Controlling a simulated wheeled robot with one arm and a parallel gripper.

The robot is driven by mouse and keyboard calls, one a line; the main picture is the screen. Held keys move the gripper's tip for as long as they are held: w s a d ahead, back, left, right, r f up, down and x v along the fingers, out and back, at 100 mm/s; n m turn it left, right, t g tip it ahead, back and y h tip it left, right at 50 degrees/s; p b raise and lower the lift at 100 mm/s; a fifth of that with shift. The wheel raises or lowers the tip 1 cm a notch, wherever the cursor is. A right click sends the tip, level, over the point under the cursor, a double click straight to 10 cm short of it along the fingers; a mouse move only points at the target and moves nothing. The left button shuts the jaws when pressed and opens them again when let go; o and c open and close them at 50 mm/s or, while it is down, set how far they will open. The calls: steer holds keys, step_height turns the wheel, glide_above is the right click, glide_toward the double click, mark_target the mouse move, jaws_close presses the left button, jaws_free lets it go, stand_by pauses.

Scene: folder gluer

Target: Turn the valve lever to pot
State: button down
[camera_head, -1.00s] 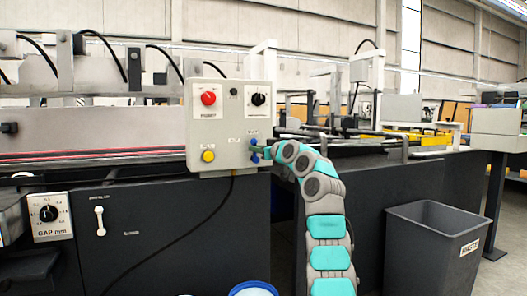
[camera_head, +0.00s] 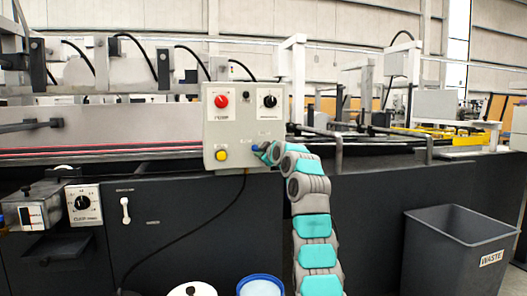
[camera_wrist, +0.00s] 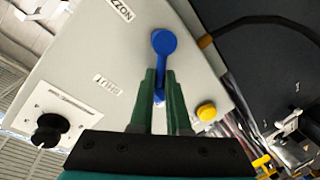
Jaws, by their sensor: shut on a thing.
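The valve lever (camera_wrist: 164,44) is blue, with a round hub and a narrow handle, on the face of a light grey control box (camera_head: 214,133). In the wrist view the handle runs down from the hub between the two green fingers of my gripper (camera_wrist: 160,78), which is shut on it. In the head view my gripper (camera_head: 262,150) is at the box's lower right corner and hides most of the lever. Labels on the box (camera_wrist: 107,84) are tilted in the wrist view; I cannot tell which position the lever points to.
The box also carries a red knob (camera_head: 221,101), a black knob (camera_head: 269,101) and a yellow button (camera_head: 221,155). A dark machine body (camera_head: 180,220) stands below. A grey waste bin (camera_head: 455,240) is at the right, and a blue-rimmed bucket (camera_head: 260,279) at the bottom.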

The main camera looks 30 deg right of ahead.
steer(key=shift+f, duration=0.1)
stand_by(0.4)
steer(key=c, duration=0.9)
jaws_free()
steer(key=shift+s+a+r+b, duration=0.2)
steer(key=shift+s+b, duration=0.45)
steer(key=shift+s, duration=0.6)
steer(key=shift+s+a+r+b, duration=0.15)
steer(key=shift+s+b, duration=0.5)
steer(key=shift+s, duration=0.65)
steer(key=shift+s+a+r+b, duration=0.1)
steer(key=shift+s+r+b, duration=0.1)
steer(key=shift+s+b, duration=0.75)
steer(key=shift+s+p, duration=0.3)
